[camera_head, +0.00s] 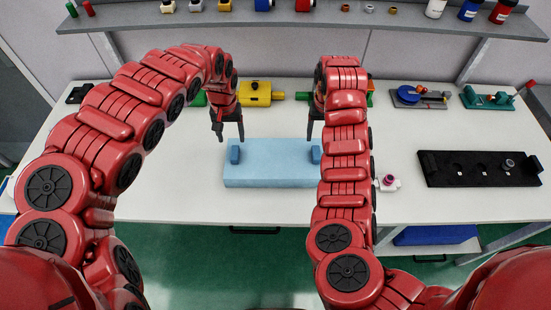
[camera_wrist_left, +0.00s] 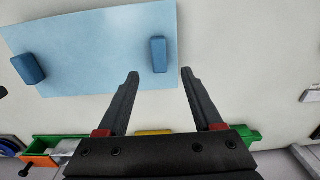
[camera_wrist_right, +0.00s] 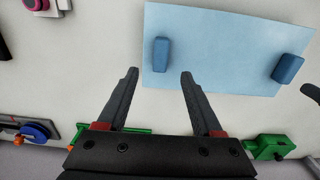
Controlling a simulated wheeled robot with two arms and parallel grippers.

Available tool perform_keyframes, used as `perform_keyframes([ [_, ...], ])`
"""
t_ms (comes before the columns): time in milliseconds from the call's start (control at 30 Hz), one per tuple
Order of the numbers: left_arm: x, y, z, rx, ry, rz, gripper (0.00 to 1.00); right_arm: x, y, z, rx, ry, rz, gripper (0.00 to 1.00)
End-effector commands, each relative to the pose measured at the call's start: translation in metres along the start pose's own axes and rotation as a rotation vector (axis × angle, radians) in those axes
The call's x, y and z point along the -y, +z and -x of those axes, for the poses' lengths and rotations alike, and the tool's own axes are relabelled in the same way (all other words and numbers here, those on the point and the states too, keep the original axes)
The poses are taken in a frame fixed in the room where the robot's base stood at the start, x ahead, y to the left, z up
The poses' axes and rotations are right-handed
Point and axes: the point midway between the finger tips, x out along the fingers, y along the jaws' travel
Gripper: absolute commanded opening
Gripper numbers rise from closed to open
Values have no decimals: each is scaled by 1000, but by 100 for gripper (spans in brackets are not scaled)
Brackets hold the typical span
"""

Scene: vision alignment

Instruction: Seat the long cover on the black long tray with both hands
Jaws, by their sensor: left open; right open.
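The long cover (camera_head: 270,172) is a light blue slab lying on the white table, with a darker blue upright handle near each end. My left gripper (camera_head: 230,138) is open and empty above the left handle (camera_head: 235,155). In the left wrist view that handle (camera_wrist_left: 158,55) lies just beyond the gap between the fingertips (camera_wrist_left: 160,74). My right gripper (camera_wrist_right: 159,75) is open and empty. The right handle (camera_wrist_right: 162,54) lies just beyond its fingertips. The black long tray (camera_head: 435,172) lies on the right of the table, apart from the cover, with a small round part in its right end.
A small white block with a pink ring (camera_head: 388,183) sits between cover and tray. A yellow part (camera_head: 256,93), a blue-and-red device (camera_head: 415,96) and a green device (camera_head: 487,98) stand along the back. A shelf (camera_head: 300,18) with items hangs above.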

Motion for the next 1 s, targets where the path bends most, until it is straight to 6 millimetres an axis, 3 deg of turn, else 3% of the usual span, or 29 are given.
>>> perform_keyframes([
  [267,-4,4,-24,5,3,-4,68,1,1,-24,4,-3,0,68],
  [500,-3,4,-65,7,4,-4,68,1,0,-64,3,-3,-3,68],
  [700,-2,3,-78,3,3,-3,68,1,0,-77,1,-2,0,68],
  [1000,-2,3,-80,2,2,-3,68,1,0,-79,-1,-1,0,68],
])
